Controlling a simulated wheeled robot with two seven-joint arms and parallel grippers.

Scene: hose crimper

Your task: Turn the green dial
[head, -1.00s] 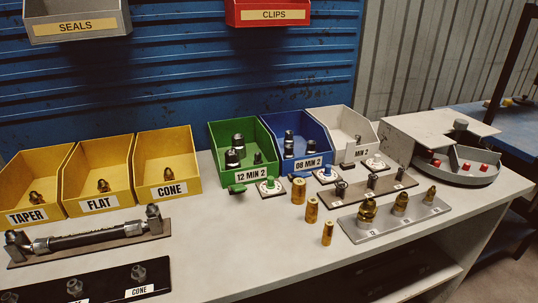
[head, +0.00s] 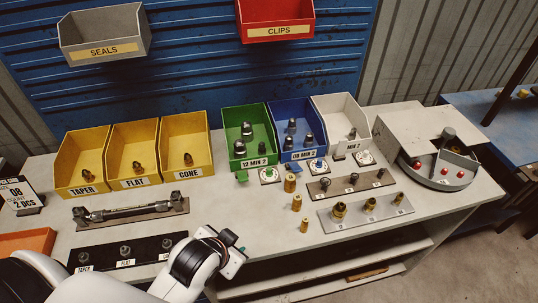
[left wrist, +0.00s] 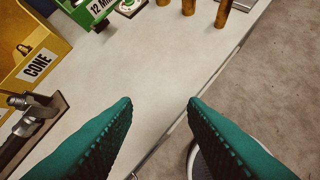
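The green dial (head: 268,173) sits on a small white square plate on the table, in front of the green bin labelled 12 MIN 2. In the left wrist view the green dial (left wrist: 127,4) is at the top edge, partly cut off. My left gripper (head: 238,246) is at the table's front edge, nearer to me than the dial and apart from it. In the left wrist view its two teal fingers (left wrist: 160,103) are spread with nothing between them. My right gripper is not in view.
A hose assembly (head: 130,212) lies on a rack at left. The table between gripper and dial is mostly clear.

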